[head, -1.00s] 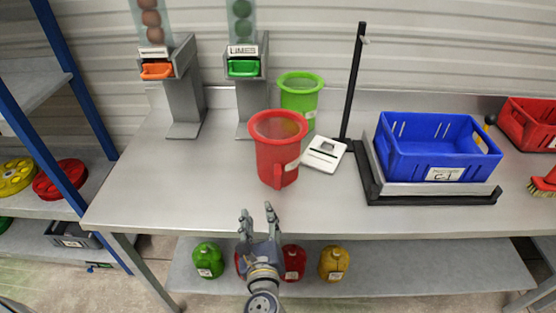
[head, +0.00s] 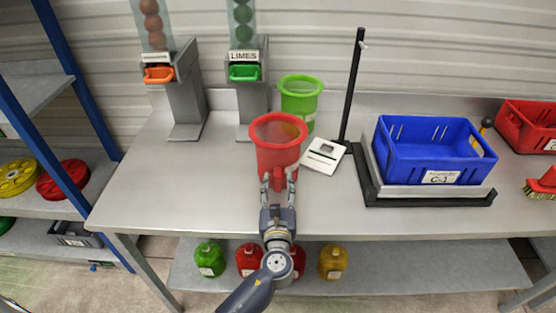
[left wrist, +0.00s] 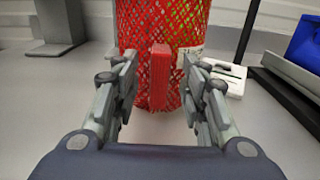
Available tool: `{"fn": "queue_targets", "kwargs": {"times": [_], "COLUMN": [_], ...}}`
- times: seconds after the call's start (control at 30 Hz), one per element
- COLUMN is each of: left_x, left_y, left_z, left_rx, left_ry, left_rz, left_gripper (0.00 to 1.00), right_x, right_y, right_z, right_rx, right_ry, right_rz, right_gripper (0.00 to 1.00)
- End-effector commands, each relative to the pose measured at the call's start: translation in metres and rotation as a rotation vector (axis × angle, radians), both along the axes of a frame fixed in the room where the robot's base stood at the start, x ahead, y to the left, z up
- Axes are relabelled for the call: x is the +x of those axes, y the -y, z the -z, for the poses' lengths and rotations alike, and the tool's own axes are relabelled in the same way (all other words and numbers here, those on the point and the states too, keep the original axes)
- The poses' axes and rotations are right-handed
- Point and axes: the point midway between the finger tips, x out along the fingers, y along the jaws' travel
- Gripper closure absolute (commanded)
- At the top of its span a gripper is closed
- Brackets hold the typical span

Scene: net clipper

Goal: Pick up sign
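A red mesh bin (head: 275,153) with a flared rim stands upright on the metal table, its handle (left wrist: 160,76) facing me. My left gripper (head: 278,180) is open at the front of the bin. In the left wrist view its two fingers (left wrist: 159,84) stand on either side of the handle, with a gap on each side. No object is clearly a sign. A white flat piece (head: 318,163) with a dark window lies to the right of the bin. A "LIMES" label (head: 243,56) is on a dispenser. My right gripper is not in view.
A green bin (head: 299,88) stands behind the red one. A blue crate (head: 437,170) sits on a black-framed scale by a black post (head: 352,90). Two dispensers stand at the back left. Several jugs sit on the shelf below. The front left tabletop is clear.

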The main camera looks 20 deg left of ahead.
Motion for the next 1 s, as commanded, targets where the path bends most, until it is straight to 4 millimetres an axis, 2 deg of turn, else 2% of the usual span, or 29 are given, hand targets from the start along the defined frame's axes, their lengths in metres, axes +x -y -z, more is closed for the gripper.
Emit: {"fn": "queue_targets", "kwargs": {"times": [0.1, 0.37, 0.53, 1.0], "left_x": [0.0107, 0.0121, 0.0120, 0.0120], "left_y": [-0.0036, -0.0042, -0.0041, -0.0040], "left_z": [-0.0004, 0.0009, 0.0008, -0.0041], "left_rx": [0.001, 0.000, 0.000, -0.003], "left_ry": [0.000, -0.001, -0.001, 0.000], "left_rz": [0.000, 0.000, 0.000, 0.000], "left_gripper": [0.60, 0.62, 1.00, 1.00], "right_x": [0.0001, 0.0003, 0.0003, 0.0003], "right_y": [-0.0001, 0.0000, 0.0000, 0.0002], "right_z": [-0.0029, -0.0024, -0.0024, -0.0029], "right_rx": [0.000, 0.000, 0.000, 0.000], "right_ry": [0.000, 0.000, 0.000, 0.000], "right_rz": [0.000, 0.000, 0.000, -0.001], "right_gripper": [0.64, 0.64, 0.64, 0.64]}}
